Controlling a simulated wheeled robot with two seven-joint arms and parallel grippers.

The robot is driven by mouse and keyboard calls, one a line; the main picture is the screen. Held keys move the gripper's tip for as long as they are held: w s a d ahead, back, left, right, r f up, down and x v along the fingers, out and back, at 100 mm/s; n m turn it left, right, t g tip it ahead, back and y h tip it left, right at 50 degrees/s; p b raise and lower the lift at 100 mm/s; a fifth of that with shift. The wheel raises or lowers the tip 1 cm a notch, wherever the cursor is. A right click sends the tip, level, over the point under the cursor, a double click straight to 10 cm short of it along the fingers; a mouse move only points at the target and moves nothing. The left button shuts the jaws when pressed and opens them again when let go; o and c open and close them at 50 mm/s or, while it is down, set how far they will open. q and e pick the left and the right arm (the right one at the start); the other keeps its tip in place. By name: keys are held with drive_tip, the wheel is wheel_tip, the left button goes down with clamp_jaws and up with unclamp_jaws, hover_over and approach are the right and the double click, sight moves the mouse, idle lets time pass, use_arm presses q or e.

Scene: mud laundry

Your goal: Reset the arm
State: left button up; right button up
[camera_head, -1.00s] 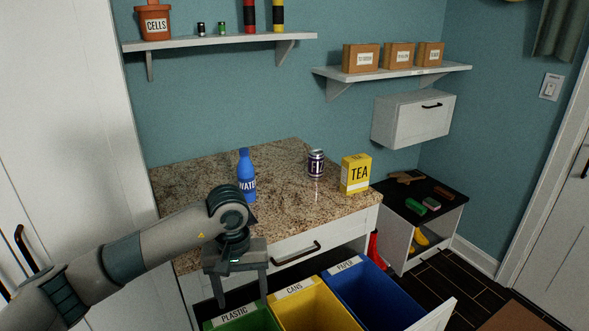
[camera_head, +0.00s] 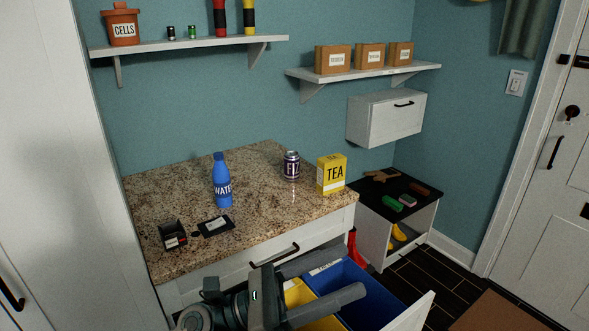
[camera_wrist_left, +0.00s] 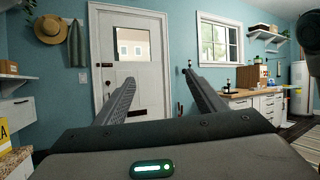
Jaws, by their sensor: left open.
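My left gripper (camera_head: 350,271) is at the bottom middle of the head view, in front of the counter and over the open drawer with the bins. Its two fingers are apart, point to the right, and hold nothing. In the left wrist view the open fingers (camera_wrist_left: 159,77) show with a white door (camera_wrist_left: 135,58) far beyond them. My right gripper is in neither view.
The granite counter (camera_head: 265,215) carries a blue water bottle (camera_head: 221,183), a can (camera_head: 291,166), a yellow tea box (camera_head: 331,175), a small dark box (camera_head: 173,235) and a dark flat item (camera_head: 214,226). The blue paper bin (camera_head: 352,282) is partly behind my gripper.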

use_arm(q)
drive_tip(key=w+a+f+n+t+y, duration=0.1)
drive_tip(key=w+a+n+t+y, duration=0.4)
drive_tip(key=n+t, duration=0.5)
drive_tip(key=w+a+f+n+t+y, duration=0.1)
drive_tip(key=w+a+n+t+y, duration=0.35)
drive_tip(key=n, duration=0.95)
drive_tip(key=s+a+f+n+g+y, duration=0.1)
drive_tip(key=s+a+f+n+y, duration=0.2)
drive_tip(key=a+f+n+y, duration=1.1)
drive_tip(key=s+a+f+n+g, duration=0.35)
drive_tip(key=s+f, duration=0.25)
drive_tip(key=f, duration=0.3)
drive_tip(key=s+a+f+n+g, duration=0.2)
drive_tip(key=s+f+n+g, duration=0.2)
drive_tip(key=s+f, duration=0.35)
drive_tip(key=s+f+n+g+h, duration=0.1)
drive_tip(key=s+f+n+g, duration=0.45)
drive_tip(key=s, duration=0.95)
wheel_tip(320, 180, down, 25)
drive_tip(key=w+d+m, duration=0.1)
drive_tip(key=w+m, duration=0.1)
drive_tip(key=w, duration=0.1)
drive_tip(key=s+f, duration=0.6)
drive_tip(key=f, duration=0.4)
drive_tip(key=s+f, duration=0.6)
drive_tip(key=f, duration=0.4)
drive_tip(key=shift+s+a+h, duration=0.25)
drive_tip(key=shift+s+h, duration=0.05)
drive_tip(key=shift+h, duration=0.15)
